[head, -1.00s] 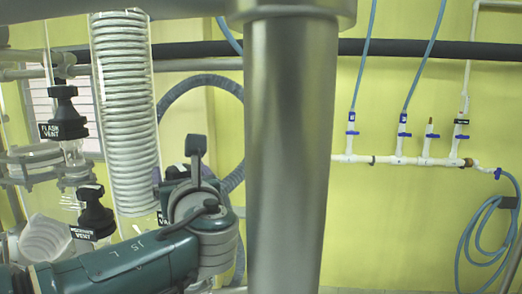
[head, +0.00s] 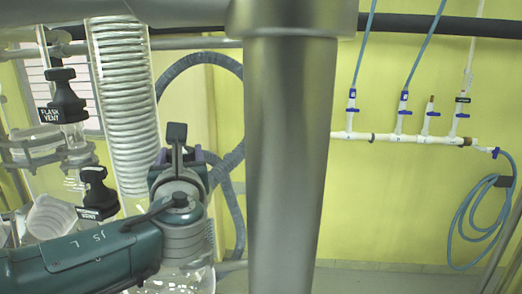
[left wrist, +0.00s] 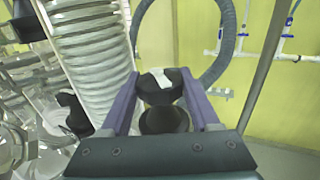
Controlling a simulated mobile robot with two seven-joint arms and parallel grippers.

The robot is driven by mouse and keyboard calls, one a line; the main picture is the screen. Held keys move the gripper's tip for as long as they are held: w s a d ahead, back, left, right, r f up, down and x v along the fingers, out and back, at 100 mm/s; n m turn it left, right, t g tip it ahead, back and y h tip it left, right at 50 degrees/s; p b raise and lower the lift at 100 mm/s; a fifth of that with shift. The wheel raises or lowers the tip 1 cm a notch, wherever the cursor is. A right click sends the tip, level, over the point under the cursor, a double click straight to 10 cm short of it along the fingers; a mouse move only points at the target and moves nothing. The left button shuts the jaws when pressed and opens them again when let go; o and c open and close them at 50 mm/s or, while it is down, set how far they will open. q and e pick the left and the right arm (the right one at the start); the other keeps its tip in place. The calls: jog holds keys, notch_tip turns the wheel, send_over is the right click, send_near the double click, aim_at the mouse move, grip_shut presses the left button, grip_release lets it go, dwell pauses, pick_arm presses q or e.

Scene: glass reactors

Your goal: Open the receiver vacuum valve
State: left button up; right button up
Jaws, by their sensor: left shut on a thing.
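A black valve knob with a white patch on top (left wrist: 160,88) sits between the purple fingers of my left gripper (left wrist: 158,80) in the left wrist view. I take it for the receiver vacuum valve, but its label is not readable. My left gripper is shut on this knob, with a finger on each side. My right gripper is not in view.
The glass coil condenser (head: 123,105) rises just behind my gripper. A thick metal post (head: 288,170) blocks the middle; a grey hose (head: 232,190) loops behind.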

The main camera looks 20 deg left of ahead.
pick_arm(q)
jog(key=shift+c, duration=0.8)
jog(key=n+g+y+b, duration=0.1)
jog(key=b, duration=0.1)
jog(key=n+g+y+b, duration=0.1)
jog(key=g+b, duration=0.1)
jog(key=n+g+y+b, duration=0.1)
jog(key=n+y+b, duration=0.1)
jog(key=shift+f+g+b, duration=0.25)
jog(key=shift+g+b, duration=0.05)
jog(key=shift+b, duration=0.1)
jog(key=shift+r+n+g+y+b, duration=0.2)
jog(key=shift+n+g+y+b, duration=0.2)
jog(key=shift+g+y+b, duration=0.15)
jog(key=o, duration=1.1)
jog(key=shift+r, duration=0.1)
